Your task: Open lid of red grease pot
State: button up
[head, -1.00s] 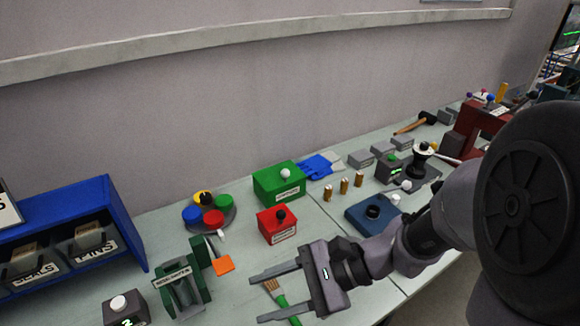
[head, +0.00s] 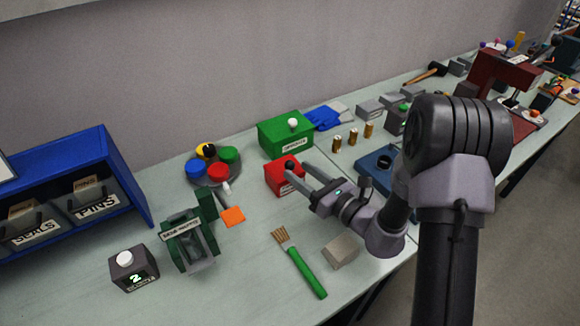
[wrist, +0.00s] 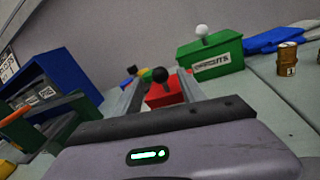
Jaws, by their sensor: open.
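A red box (head: 281,186) with a black knob (head: 287,165) on top stands on the bench; its label is too small to read. My gripper (head: 296,171) is open and empty, reaching in from the right with its fingers level with the knob. In the wrist view the black knob (wrist: 160,75) shows between the two fingers (wrist: 158,85), with the red box (wrist: 163,96) below it. I cannot tell whether the fingers touch it. A small red round pot (head: 217,170) sits in a cluster with blue, green and yellow ones, left of the red box.
A green box (head: 285,138) with a white knob stands behind the red box. A green-handled brush (head: 303,268) and a grey block (head: 340,250) lie in front. A green vise-like fixture (head: 190,240) and blue bin rack (head: 70,190) stand left.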

aim_at(290, 164)
jog(key=x, duration=0.4)
jog(key=shift+w+a, duration=0.2)
grip_shut()
dwell(1.2)
